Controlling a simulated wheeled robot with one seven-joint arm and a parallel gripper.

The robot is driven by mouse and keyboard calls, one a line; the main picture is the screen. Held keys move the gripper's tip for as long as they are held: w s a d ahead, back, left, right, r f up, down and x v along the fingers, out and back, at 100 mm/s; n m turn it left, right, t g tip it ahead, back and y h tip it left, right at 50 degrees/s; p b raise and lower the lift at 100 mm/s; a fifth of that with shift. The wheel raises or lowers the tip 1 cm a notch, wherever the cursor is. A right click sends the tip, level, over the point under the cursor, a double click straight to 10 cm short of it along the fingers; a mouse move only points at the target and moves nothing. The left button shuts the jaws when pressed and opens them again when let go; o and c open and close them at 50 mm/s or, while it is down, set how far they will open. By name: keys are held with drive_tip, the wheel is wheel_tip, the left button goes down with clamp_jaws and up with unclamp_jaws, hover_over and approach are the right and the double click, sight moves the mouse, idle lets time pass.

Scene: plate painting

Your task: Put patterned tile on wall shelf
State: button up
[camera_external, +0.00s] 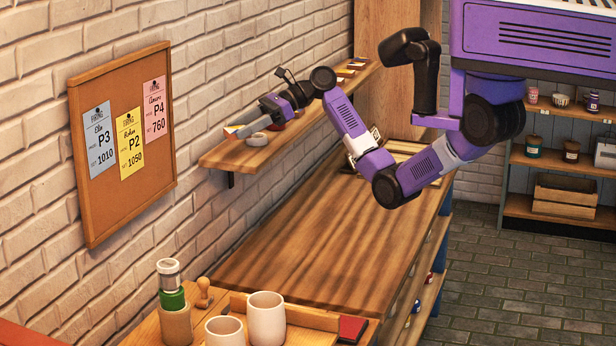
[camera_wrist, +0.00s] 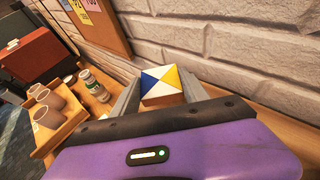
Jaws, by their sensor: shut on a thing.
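The patterned tile (camera_wrist: 162,83) has blue, white and yellow triangles and an orange-brown edge. It sits between the two fingers of my gripper (camera_wrist: 160,90) in the wrist view, and the gripper is shut on it. In the external view my gripper (camera_external: 240,127) reaches to the near end of the wall shelf (camera_external: 225,158), above its surface or close to it. The tile is very small there, and I cannot tell whether it touches the shelf.
A corkboard (camera_external: 120,140) hangs on the brick wall. The wooden table (camera_external: 330,245) below is mostly clear, with cups (camera_external: 266,318) at its near end.

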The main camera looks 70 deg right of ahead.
sight(244, 153)
drive_tip(key=shift+f, duration=2.25)
drive_tip(key=o, duration=1.4)
drive_tip(key=shift+f, duration=0.15)
drive_tip(key=shift+o, duration=0.2)
drive_tip(key=v, duration=1.2)
drive_tip(key=shift+b, duration=0.45)
